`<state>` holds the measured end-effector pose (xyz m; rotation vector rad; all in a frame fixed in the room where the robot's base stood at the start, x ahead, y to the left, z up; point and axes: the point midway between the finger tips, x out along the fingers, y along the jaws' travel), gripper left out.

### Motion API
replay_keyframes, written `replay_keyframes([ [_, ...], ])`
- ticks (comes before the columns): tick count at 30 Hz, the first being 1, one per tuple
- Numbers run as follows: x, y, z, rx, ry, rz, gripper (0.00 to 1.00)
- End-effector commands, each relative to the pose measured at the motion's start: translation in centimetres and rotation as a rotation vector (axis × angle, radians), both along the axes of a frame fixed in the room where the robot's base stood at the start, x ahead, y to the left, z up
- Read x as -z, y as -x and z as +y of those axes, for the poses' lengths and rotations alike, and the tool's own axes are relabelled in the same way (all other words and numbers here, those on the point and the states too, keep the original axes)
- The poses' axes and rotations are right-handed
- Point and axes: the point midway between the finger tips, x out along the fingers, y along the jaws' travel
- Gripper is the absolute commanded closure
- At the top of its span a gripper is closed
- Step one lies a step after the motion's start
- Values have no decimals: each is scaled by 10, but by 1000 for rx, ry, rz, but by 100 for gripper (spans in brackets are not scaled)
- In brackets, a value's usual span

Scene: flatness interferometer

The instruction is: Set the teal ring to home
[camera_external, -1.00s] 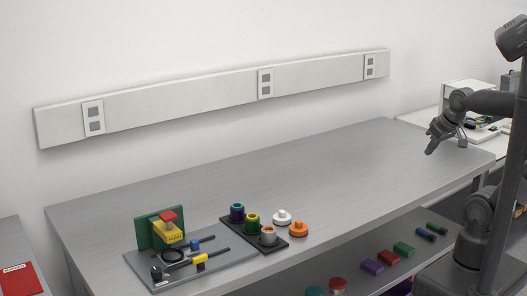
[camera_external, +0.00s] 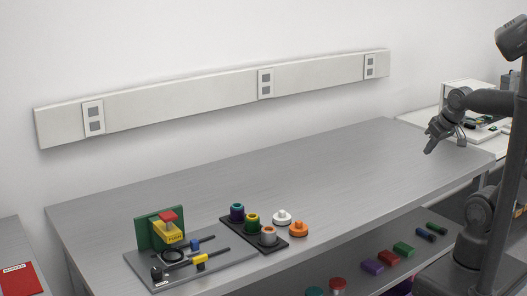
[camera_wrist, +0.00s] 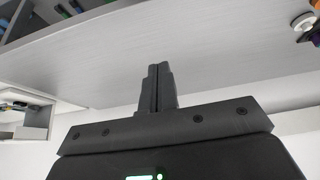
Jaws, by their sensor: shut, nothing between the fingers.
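A purple and teal ring-shaped piece (camera_external: 237,212) stands at the back left of a black tray (camera_external: 271,246) on the grey bench; I cannot tell for sure that it is the teal ring. A green and yellow piece (camera_external: 252,222) and a grey and orange piece (camera_external: 268,236) stand on the same tray. A teal disc (camera_external: 314,291) also shows on the lower shelf, cut by the picture edge. My gripper (camera_external: 430,151) is far to the right of the tray, above the bench's right end. The wrist view shows its fingers (camera_wrist: 158,68) together and empty.
A grey fixture plate (camera_external: 215,269) with a green upright, a black ring and small sliders lies left of the tray. White (camera_external: 282,217) and orange (camera_external: 298,229) knobs stand right of it. The bench middle is clear. Several coloured blocks lie on the lower shelf.

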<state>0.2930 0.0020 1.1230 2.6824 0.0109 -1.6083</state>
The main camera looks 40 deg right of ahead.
Motion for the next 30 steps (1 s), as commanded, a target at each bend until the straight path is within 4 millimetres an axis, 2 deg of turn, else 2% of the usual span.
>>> replay_keyframes([
  [5,-8,-24,15,-81,48,17,100],
  [11,-17,-67,49,-245,121,42,100],
  [19,-17,-123,106,-485,182,71,100],
  [30,-1,-187,199,-826,187,80,100],
])
